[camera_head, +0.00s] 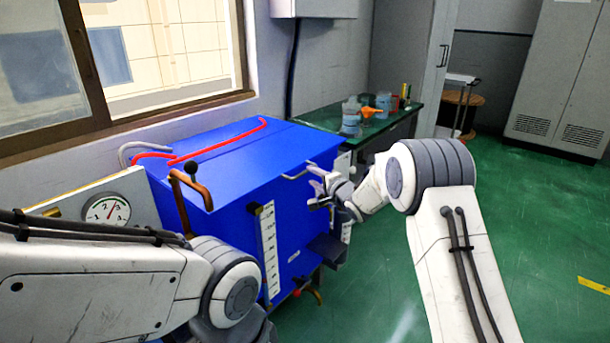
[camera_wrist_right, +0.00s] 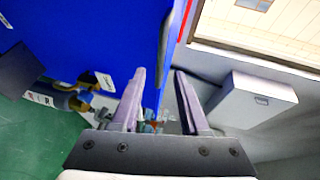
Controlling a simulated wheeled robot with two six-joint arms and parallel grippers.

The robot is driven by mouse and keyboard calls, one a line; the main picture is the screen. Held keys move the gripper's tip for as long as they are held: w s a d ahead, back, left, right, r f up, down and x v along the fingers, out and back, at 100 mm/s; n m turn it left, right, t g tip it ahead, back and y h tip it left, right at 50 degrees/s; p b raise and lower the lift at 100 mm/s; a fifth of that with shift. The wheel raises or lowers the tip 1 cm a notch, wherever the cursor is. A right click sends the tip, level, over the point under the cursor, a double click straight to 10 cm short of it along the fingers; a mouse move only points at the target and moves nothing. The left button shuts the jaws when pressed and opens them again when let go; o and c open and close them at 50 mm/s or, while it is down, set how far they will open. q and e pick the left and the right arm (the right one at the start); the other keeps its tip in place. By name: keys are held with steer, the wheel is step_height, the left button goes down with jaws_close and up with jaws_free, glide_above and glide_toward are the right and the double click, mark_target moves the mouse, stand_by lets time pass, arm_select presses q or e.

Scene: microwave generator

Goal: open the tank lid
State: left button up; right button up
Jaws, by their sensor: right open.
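The blue tank (camera_head: 230,230) stands below the window, with a scale strip on its front. Its flat blue lid (camera_head: 250,160) lies shut on top. A thin grey handle (camera_head: 294,177) sticks out from the lid's front edge; a grey bar, probably this handle, shows in the right wrist view (camera_wrist_right: 163,45). My right gripper (camera_head: 312,184) is open beside the handle. In the right wrist view its two fingers (camera_wrist_right: 160,76) stand apart with nothing held, and the bar is beyond their tips. My left arm crosses the lower left; its gripper is not seen.
A red bar (camera_head: 215,142) runs over the tank top. A copper-coloured pipe with a black knob (camera_head: 190,168) and a gauge (camera_head: 107,209) are at the left. A green-topped table (camera_head: 325,117) with bottles stands behind. The green floor at right is clear.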

mark_target(305, 172)
steer(key=shift+x, duration=2.95)
jaws_close()
steer(key=shift+f, duration=0.1)
